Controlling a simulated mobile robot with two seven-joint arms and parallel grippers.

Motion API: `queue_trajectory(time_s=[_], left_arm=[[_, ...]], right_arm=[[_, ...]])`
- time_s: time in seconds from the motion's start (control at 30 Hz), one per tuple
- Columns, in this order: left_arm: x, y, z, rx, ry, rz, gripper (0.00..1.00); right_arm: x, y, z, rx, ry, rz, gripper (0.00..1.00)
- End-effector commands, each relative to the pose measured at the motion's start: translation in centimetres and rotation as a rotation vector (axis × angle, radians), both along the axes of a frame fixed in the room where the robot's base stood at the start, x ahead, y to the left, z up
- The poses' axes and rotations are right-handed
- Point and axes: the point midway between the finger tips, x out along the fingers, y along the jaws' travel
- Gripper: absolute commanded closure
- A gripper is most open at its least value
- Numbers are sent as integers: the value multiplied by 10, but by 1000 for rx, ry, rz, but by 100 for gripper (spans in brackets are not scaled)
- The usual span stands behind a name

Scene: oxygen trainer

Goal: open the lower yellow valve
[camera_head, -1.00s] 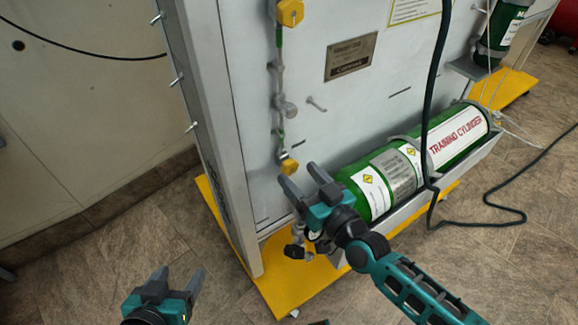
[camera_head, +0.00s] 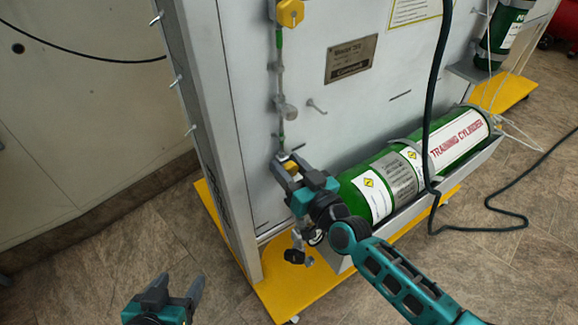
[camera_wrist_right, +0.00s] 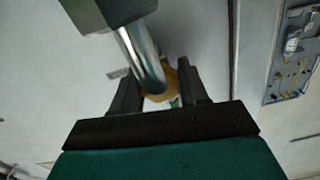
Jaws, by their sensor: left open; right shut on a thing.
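The lower yellow valve (camera_head: 291,168) is at the bottom of the thin vertical pipe on the grey panel, partly covered by my right gripper. My right gripper (camera_head: 286,167) has its fingers on either side of the valve and is shut on it. In the right wrist view the yellow valve (camera_wrist_right: 172,80) shows between the two dark fingers (camera_wrist_right: 160,92), partly behind a silver pipe. My left gripper (camera_head: 177,290) is open and empty at the bottom left, over the floor and away from the panel.
An upper yellow valve (camera_head: 290,13) sits higher on the same pipe. A green training cylinder (camera_head: 415,165) lies in a grey tray right of my right gripper. A dark hose (camera_head: 436,100) hangs in front of it. The yellow base (camera_head: 290,285) lies below. Floor at left is clear.

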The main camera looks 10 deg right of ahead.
Motion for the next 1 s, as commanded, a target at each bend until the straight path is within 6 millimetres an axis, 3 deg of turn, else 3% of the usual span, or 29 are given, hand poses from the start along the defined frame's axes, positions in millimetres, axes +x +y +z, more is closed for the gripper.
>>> queue_trajectory(time_s=[0.27,0.47,0.77,1.0], left_arm=[[0,0,0,1,1,-1,33],[0,1,4,5,2,-3,33],[-1,2,28,8,2,-5,33],[-1,2,32,8,2,-5,33]], right_arm=[[0,-1,0,-1,-1,-1,88],[0,-1,2,-30,-14,-2,89],[0,1,6,-288,-122,-1,89],[0,1,3,-389,-167,-1,89]])
